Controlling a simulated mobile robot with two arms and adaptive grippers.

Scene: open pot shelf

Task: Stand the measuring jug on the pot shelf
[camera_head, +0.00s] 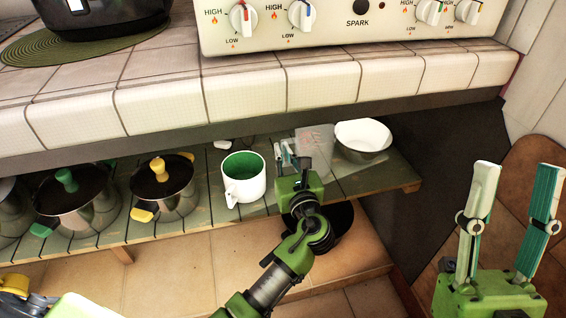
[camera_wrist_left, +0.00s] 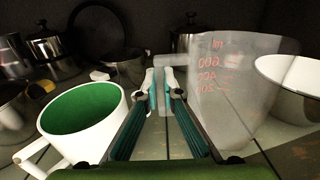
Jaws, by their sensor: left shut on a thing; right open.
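The measuring jug (camera_head: 318,139) is clear, with red markings, and is upright at the pot shelf (camera_head: 373,180), between a white mug and a white bowl. It is large at the right of the left wrist view (camera_wrist_left: 238,75). My left gripper (camera_head: 289,158) is shut on the jug's handle, which shows between its fingertips in the left wrist view (camera_wrist_left: 163,75). The jug's base looks at or very near the shelf slats; I cannot tell if it touches. My right gripper (camera_head: 518,190) is open and empty at the right, away from the shelf.
A white mug with a green inside (camera_head: 244,190) stands left of my left gripper. A white bowl (camera_head: 362,148) is close right of the jug. Lidded pots (camera_head: 164,185) stand further left. The tiled counter (camera_head: 250,98) with a stove (camera_head: 340,30) overhangs the shelf.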

